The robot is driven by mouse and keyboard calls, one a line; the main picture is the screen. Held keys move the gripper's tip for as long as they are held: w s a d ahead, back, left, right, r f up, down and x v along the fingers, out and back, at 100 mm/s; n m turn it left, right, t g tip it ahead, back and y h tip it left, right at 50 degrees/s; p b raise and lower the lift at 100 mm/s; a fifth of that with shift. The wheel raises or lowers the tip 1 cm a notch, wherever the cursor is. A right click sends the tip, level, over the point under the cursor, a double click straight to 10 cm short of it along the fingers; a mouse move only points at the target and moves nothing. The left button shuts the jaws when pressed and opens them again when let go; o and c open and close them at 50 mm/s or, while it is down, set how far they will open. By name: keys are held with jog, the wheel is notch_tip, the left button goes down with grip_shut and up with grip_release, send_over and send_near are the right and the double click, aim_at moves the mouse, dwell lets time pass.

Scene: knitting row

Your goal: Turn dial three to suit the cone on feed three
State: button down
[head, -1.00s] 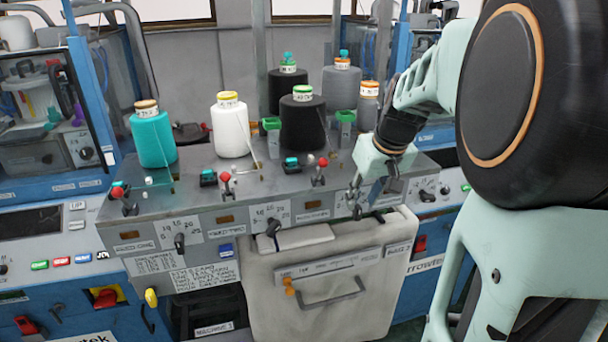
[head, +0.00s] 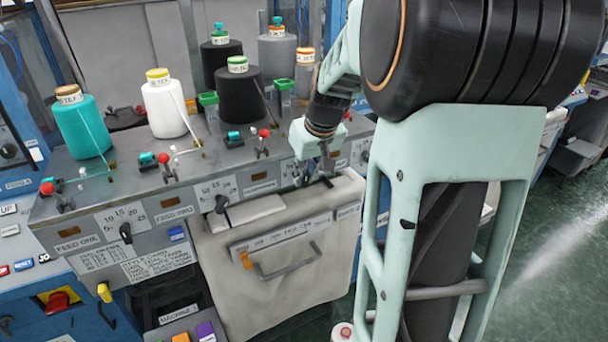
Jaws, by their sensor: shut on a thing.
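Three cones stand along the front of the grey console (head: 200,185): a teal cone (head: 82,130), a white cone (head: 165,108) and a black cone with a green-ringed top (head: 240,97). Dial one (head: 125,233) and dial two (head: 221,204) show on the front face, each under a numbered scale. The third dial is hidden behind my gripper (head: 322,174), which is at the third scale (head: 288,172) on the right of the front face. My gripper is shut at that dial's place. Its fingers and the dial's pointer are too small to read.
Red-knobbed levers (head: 262,140) rise from the console top. Spare black (head: 220,60) and grey (head: 278,55) cones stand behind. Green floor (head: 560,230) is open at the right.

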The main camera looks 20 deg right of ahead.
jog(key=shift+d, duration=0.1)
jog(key=y, duration=0.3)
jog(key=shift+d+f+m+b, duration=0.1)
jog(key=shift+d+m+b, duration=0.2)
jog(key=shift+m+b, duration=0.1)
jog(key=shift+d+m+y+b, duration=0.15)
jog(key=shift+m+y+b, duration=0.3)
jog(key=shift+y, duration=1.65)
jog(key=c, duration=1.9)
grip_release()
jog(key=shift+c, duration=0.2)
